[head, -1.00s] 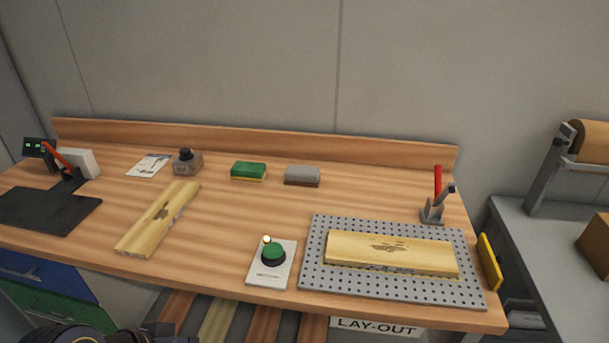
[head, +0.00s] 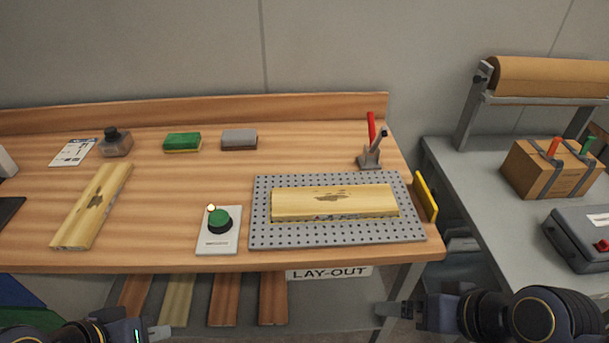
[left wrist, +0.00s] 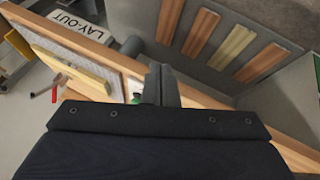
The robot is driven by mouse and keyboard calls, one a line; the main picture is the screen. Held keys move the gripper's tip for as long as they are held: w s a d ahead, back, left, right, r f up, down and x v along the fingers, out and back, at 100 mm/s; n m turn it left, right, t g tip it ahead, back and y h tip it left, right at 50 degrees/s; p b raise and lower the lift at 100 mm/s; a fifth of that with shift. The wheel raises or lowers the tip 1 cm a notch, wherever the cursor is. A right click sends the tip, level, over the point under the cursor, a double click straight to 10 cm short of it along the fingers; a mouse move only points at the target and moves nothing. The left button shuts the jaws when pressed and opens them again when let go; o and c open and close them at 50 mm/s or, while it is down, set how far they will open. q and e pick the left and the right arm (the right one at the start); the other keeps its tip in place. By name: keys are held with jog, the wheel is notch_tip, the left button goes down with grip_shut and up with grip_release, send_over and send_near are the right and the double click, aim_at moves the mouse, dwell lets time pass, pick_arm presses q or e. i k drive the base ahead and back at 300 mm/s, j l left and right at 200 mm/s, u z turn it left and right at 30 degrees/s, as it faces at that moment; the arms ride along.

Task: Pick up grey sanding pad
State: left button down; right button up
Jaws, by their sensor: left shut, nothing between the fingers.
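The grey sanding pad (head: 239,136) is a small block with a grey top and a brown underside. It lies flat near the back of the wooden bench (head: 330,262), right of the green sanding pad (head: 182,141). My left gripper (head: 160,333) is at the bottom edge of the head view, in front of the bench and well short of the pad. In the left wrist view its fingers (left wrist: 161,84) are together with nothing between them. My right gripper (head: 384,310) is in front of the bench's right part, away from the pad. Its finger gap is not clear.
A perforated plate (head: 262,235) bears a wooden board (head: 335,203), with a red-handled clamp (head: 370,155) behind. A green button box (head: 218,242) stands left of the plate. Another board (head: 92,205) and a dark bottle (head: 115,145) are further left. Bench space before the pad is clear.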

aim_at(231, 140)
jog(key=i+j+z, duration=0.6)
jog(key=j, duration=0.3)
